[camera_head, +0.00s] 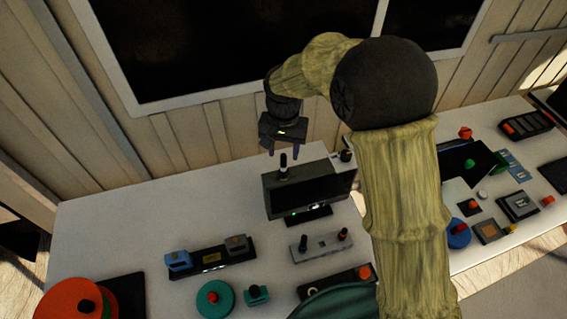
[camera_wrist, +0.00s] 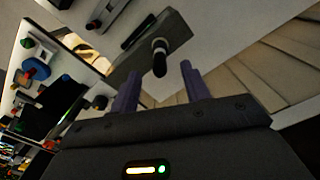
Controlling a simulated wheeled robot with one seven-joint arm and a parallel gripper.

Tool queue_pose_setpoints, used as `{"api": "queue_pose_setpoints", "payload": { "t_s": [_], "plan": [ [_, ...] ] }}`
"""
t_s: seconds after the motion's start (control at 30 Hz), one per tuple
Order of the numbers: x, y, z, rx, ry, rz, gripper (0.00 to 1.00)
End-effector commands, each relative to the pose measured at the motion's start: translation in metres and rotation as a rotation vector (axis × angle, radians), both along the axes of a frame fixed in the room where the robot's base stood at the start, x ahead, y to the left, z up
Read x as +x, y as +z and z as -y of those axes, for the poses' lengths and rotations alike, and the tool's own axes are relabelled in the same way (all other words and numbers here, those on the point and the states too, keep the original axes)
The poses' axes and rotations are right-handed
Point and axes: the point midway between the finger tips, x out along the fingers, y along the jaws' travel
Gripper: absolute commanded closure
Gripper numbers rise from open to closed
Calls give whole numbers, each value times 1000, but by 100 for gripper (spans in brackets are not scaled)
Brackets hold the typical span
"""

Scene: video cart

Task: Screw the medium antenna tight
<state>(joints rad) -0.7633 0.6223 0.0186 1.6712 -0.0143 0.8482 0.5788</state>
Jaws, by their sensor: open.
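A dark box with a screen (camera_head: 310,190) stands on the white table. A black antenna with a pale base (camera_head: 283,168) stands upright on its top left. A second short black antenna (camera_head: 346,155) is at the box's right end, partly beside my arm. I cannot tell for sure which is the medium one. My gripper (camera_head: 284,151) is open and points down, just above the left antenna. In the wrist view, the antenna (camera_wrist: 159,58) shows between and beyond the two purple fingers (camera_wrist: 160,70). It looks apart from both.
A grey block with two knobs (camera_head: 322,246) lies in front of the box. A bar with blue and grey clamps (camera_head: 211,258), a teal disc (camera_head: 215,299) and an orange disc (camera_head: 70,300) lie further left. Several small devices cover the right side. The table's back left is clear.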

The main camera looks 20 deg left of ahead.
Motion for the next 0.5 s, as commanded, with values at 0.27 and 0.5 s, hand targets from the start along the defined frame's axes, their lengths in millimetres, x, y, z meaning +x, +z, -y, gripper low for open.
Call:
{"api": "queue_pose_setpoints", "payload": {
  "t_s": [0.27, 0.5],
  "plan": [
    [-1, -44, 1, -4, 0, -3, 53],
    [0, -72, 0, -1, 0, -2, 53]
  ]
}}
